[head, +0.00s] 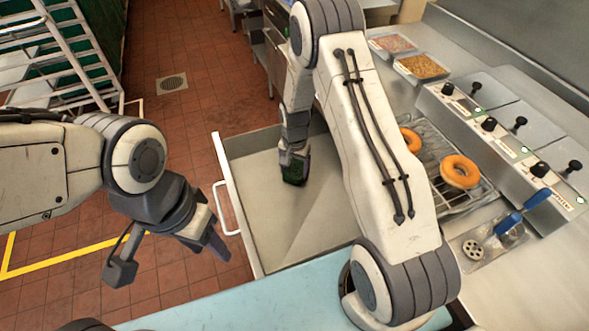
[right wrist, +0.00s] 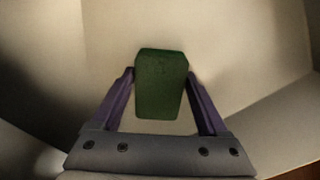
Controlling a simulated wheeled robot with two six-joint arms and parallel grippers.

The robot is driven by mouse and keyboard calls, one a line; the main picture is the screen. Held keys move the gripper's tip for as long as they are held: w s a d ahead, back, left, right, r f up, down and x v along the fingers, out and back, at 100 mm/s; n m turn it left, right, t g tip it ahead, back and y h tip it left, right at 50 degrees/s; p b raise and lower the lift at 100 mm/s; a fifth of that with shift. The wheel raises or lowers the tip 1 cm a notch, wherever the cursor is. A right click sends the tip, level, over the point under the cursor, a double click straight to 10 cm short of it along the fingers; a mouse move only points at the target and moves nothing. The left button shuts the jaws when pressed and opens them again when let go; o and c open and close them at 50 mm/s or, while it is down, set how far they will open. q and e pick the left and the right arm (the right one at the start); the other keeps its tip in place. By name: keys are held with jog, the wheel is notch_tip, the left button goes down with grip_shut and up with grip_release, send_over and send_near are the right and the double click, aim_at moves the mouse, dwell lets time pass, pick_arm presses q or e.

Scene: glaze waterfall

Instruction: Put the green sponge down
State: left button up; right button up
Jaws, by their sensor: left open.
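The dark green sponge (head: 294,172) is at the tip of my right gripper (head: 292,160), inside the open drawer (head: 270,240). In the right wrist view the sponge (right wrist: 160,85) sits between the two fingers, whose tips meet its sides. I cannot tell whether the sponge touches the drawer floor. My left gripper (head: 212,240) is open and empty, outside the drawer to its left, over the tiled floor.
Two doughnuts (head: 460,172) lie on a wire rack right of my right arm. Trays of toppings (head: 421,67) and a metal unit with black knobs (head: 490,124) stand behind. A blue-handled tool (head: 508,223) lies nearby. A light blue surface (head: 220,308) is in front. The drawer's middle is clear.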

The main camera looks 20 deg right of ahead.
aim_at(295, 171)
jog(key=shift+o, duration=0.8)
jog(key=shift+r, duration=0.15)
jog(key=shift+r, duration=0.2)
notch_tip(295, 171, up, 11)
jog(key=s+a+r+n, duration=0.3)
jog(key=s+a+r, duration=0.1)
jog(key=a+r, duration=0.2)
jog(key=s+a+r+n, duration=0.2)
jog(key=s+a+n, duration=0.1)
jog(key=s, duration=0.5)
jog(key=s+a+r+n, duration=0.3)
jog(key=s+n, duration=0.2)
jog(key=s, duration=0.3)
jog(key=s+a+r+n+y, duration=0.1)
jog(key=s+a+r+n, duration=0.2)
jog(key=s+n, duration=0.2)
jog(key=s, duration=0.3)
jog(key=shift+s, duration=0.25)
